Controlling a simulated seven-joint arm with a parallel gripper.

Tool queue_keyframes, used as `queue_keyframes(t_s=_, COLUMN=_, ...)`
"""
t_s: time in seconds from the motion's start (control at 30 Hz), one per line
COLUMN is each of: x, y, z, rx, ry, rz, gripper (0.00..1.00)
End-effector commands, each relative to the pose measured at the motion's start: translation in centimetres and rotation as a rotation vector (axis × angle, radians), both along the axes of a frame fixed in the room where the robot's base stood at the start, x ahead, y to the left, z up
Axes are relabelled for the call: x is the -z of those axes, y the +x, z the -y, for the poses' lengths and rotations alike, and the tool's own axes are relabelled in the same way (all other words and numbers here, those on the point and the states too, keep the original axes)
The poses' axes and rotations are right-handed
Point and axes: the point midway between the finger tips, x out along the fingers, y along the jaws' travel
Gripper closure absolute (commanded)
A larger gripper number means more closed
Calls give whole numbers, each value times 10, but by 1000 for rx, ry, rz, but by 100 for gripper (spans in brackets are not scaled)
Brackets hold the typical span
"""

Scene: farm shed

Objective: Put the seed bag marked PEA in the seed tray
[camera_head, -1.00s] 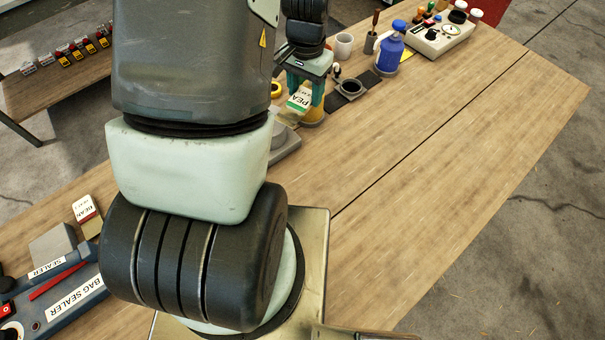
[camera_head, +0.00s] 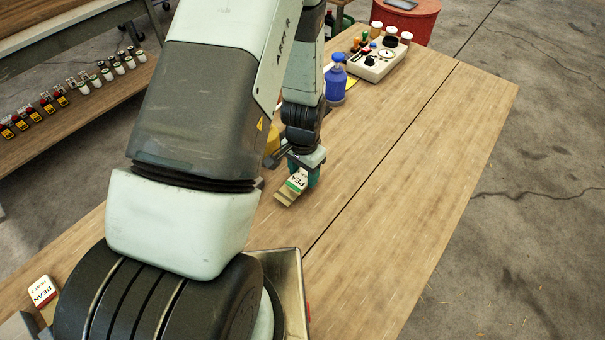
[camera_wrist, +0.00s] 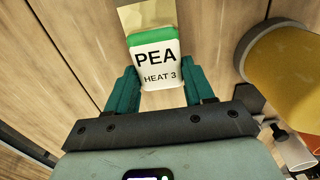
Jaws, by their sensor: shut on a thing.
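The PEA seed bag (camera_head: 298,182) has a white label, a green band and a tan end. In the wrist view the bag (camera_wrist: 156,62) reads PEA, HEAT 3, and sits between the two teal fingers. My gripper (camera_head: 304,174) is shut on it over the wooden table; in the wrist view the gripper (camera_wrist: 162,88) has a finger on each side of the label. I cannot tell the exact gap between bag and table.
A BEAN bag (camera_head: 43,294) stands at the lower left. A yellow cylinder (camera_wrist: 288,70) is close to the gripper's right in the wrist view. The table's right side (camera_head: 410,150) is clear.

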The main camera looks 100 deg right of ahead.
Motion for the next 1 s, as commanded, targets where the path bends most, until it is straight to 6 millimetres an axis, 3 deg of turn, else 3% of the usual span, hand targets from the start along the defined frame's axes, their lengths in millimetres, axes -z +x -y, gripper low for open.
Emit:
queue_keyframes(t_s=0.1, x=10, y=0, z=0, rx=0, ry=0, rz=0, gripper=65)
queue_keyframes(t_s=0.47, x=13, y=0, z=0, rx=0, ry=0, rz=0, gripper=65)
queue_keyframes(t_s=0.5, x=13, y=0, z=0, rx=0, ry=-1, rz=-1, gripper=43)
queue_keyframes(t_s=0.63, x=13, y=0, z=0, rx=0, ry=-1, rz=-1, gripper=23)
queue_keyframes(t_s=1.0, x=7, y=0, z=0, rx=-1, ry=-2, rz=-1, gripper=22)
